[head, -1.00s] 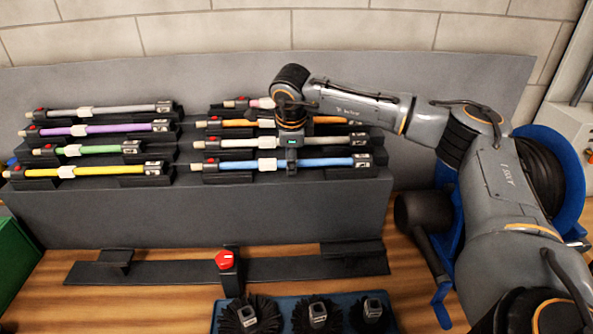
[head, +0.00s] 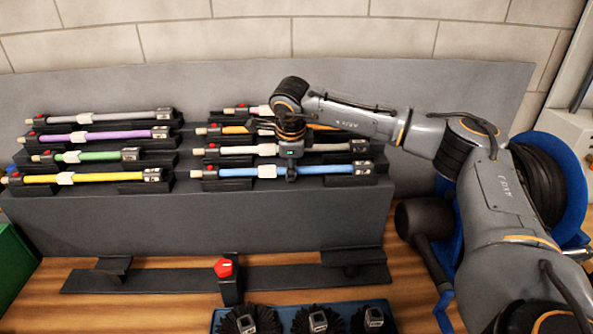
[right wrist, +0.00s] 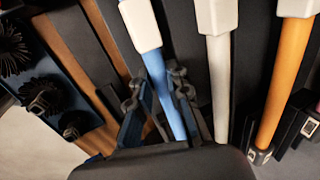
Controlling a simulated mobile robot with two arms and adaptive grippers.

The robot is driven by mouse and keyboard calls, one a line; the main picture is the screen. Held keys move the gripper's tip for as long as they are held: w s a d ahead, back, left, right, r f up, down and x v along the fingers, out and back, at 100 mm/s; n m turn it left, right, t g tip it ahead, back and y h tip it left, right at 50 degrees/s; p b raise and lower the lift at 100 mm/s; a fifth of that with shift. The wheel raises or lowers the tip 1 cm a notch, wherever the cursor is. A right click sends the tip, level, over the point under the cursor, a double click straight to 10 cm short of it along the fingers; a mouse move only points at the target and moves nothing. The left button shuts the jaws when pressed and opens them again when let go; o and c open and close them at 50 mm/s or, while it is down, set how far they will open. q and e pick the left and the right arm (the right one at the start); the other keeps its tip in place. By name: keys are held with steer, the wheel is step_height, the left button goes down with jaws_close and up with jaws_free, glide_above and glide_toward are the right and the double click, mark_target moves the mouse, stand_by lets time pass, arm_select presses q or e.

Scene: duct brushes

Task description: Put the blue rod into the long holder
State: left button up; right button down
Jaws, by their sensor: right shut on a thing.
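My right gripper (head: 291,175) is over the middle of the rod, just right of the collar. In the right wrist view the right gripper (right wrist: 166,85) is shut on the rod, which still rests in its cradles. The long holder (head: 170,280), a black bar with end supports and a red-knobbed clamp (head: 224,268), lies on the table before the rack.
Other rods rest on the rack, among them grey (head: 340,147), yellow (head: 110,177), green and purple ones. A blue tray (head: 290,315) with black brushes stands in front. A green box (head: 15,262) is at left, a blue reel (head: 572,190) at right.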

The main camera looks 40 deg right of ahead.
steer(key=shift+r+p, duration=1.85)
steer(key=shift+r, duration=1.2)
